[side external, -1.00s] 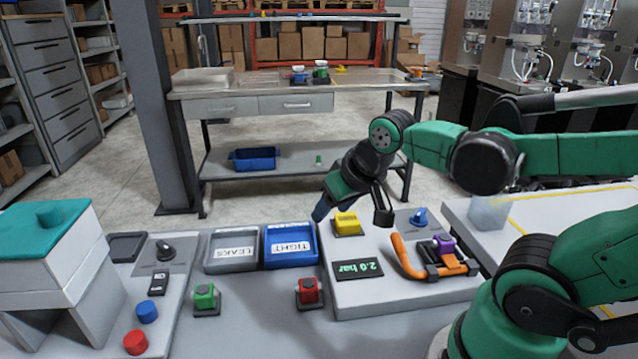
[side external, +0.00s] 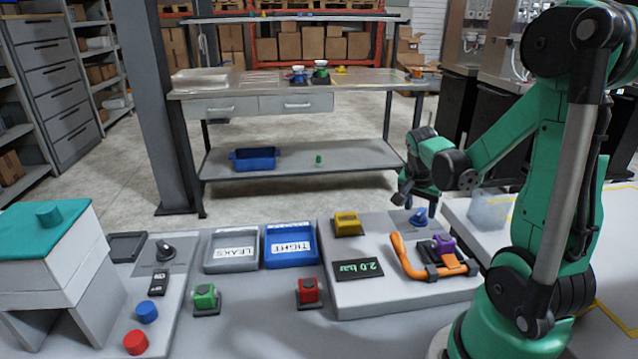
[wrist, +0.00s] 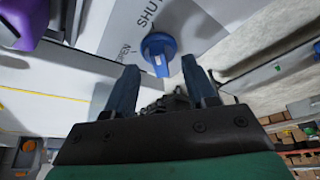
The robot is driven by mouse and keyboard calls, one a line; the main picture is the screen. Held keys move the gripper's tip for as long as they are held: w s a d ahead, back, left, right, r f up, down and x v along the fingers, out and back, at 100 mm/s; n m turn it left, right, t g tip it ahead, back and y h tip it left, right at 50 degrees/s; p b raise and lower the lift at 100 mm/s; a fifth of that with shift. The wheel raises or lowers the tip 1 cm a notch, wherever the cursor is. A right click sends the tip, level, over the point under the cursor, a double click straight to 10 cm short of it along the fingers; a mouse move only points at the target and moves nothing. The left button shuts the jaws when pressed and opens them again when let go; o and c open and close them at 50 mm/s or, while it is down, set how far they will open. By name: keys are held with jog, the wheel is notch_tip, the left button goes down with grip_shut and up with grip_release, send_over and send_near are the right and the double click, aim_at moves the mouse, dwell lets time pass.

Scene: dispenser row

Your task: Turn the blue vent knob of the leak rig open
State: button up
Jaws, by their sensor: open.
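The leak rig (side external: 345,293) is a light grey box with a "2.0 bar" display (side external: 358,269). Its blue vent knob (side external: 420,216) stands at the back right of its top. In the wrist view the knob (wrist: 158,47) is on a grey plate marked SHUT and OPEN, and a pale mark shows on its near side. I cannot tell for sure which word it points to. My gripper (wrist: 159,66) is open and empty, its fingertips either side of the knob in that picture, with no visible contact. In the side view my gripper (side external: 402,200) is just behind and left of the knob.
An orange clamp handle (side external: 401,255) with a purple part (side external: 444,244) sits on the rig in front of the knob. A yellow block (side external: 347,223) is at its back left. LEAKS (side external: 231,266) and TIGHT (side external: 290,262) trays stand left. A translucent bin (side external: 488,207) is to the right.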

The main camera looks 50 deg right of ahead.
jog(key=shift+d+f, duration=0.1)
jog(key=shift+f, duration=0.25)
grip_shut()
